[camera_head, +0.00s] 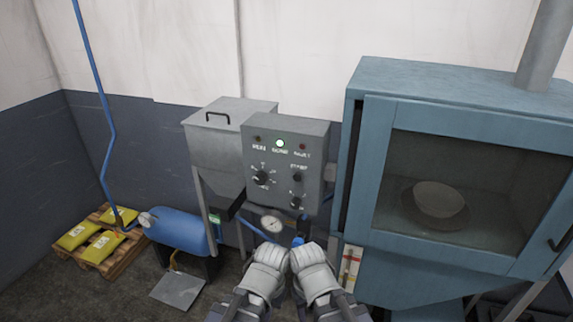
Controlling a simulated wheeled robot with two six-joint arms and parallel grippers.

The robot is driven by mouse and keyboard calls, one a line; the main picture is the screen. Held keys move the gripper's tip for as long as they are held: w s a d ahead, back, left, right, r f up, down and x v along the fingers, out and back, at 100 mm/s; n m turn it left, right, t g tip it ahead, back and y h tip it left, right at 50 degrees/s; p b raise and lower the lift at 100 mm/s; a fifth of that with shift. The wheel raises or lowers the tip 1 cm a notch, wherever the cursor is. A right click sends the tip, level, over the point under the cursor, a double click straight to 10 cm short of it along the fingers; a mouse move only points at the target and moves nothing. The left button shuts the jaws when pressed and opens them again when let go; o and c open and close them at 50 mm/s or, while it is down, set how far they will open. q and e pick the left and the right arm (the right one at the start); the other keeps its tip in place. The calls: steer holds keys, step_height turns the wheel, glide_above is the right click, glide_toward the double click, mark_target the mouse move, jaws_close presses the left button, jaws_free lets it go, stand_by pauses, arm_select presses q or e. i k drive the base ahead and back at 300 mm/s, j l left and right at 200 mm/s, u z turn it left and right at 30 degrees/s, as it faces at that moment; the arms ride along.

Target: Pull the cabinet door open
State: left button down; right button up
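The blue cabinet (440,80) stands on the right. Its door (385,165) has a blue frame and a large glass pane, and it looks shut. A dark handle (562,238) sits at the door's lower right, close to the picture's edge. A round bowl (440,197) shows behind the glass. My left gripper (272,255) and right gripper (307,255) are side by side at the bottom middle, left of the cabinet and well away from the handle. Their fingers are not clear enough to tell whether they are open.
A blue tank (180,230) and a pallet (120,258) with yellow bags are at left. A pipe (545,45) rises from the cabinet top.

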mark_target(553, 229)
steer(key=l+z, duration=0.1)
steer(key=z, duration=0.35)
steer(key=i+l+z, duration=0.1)
steer(key=z, duration=0.85)
steer(key=i+z, duration=0.1)
steer(key=z, duration=0.35)
steer(key=i+l+z, duration=0.1)
steer(key=z, duration=0.4)
